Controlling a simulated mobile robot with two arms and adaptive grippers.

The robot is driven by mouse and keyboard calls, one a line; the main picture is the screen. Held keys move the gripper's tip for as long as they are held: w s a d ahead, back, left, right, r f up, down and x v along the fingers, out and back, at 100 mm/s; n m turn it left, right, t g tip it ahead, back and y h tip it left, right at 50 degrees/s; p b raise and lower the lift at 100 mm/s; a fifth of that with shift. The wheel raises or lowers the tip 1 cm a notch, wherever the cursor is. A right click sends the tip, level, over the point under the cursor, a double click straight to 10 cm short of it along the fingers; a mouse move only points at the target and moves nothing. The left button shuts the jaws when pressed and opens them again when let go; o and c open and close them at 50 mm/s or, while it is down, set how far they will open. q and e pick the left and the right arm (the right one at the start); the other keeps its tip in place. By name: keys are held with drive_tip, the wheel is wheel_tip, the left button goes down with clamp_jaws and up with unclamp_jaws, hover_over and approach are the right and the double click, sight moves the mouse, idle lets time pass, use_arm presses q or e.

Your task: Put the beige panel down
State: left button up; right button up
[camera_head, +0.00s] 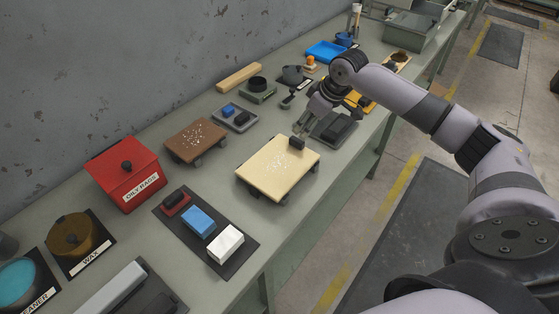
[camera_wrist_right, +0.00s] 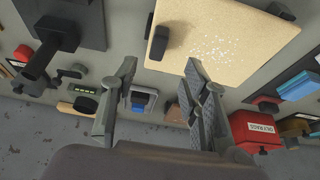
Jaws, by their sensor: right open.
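The beige panel (camera_head: 272,172) lies flat on small dark supports on the green workbench, with pale specks on its top. A black block-shaped handle (camera_head: 297,142) stands near its far right edge. My right gripper (camera_head: 301,126) is open just above and behind this handle. In the right wrist view, the beige panel (camera_wrist_right: 235,42) fills the upper middle, and the black handle (camera_wrist_right: 162,43) shows beyond the gap between the open fingers (camera_wrist_right: 160,72). Nothing is between the fingertips. My left gripper is not in view.
A brown speckled panel (camera_head: 196,141) lies to the left. A red oily-rags box (camera_head: 127,174) and a dark mat (camera_head: 169,212) with red, blue and white blocks are nearer. A dark plate with a block (camera_head: 336,128) is close on the right. The bench (camera_head: 262,232) is bare in front.

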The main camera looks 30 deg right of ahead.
sight(297, 140)
drive_tip(key=x, duration=0.2)
drive_tip(key=shift+w+f, duration=0.1)
drive_tip(key=shift+f, duration=0.25)
drive_tip(key=p+x, duration=0.2)
drive_tip(key=x, duration=0.2)
drive_tip(key=shift+w, duration=0.15)
drive_tip(key=shift+w+f, duration=0.2)
drive_tip(key=shift+f, duration=0.35)
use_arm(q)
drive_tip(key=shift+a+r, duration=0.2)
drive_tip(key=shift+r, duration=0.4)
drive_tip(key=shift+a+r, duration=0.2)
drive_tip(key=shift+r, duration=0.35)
use_arm(e)
drive_tip(key=shift+c, duration=0.6)
drive_tip(key=c, duration=0.8)
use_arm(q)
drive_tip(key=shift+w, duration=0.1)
use_arm(e)
clamp_jaws()
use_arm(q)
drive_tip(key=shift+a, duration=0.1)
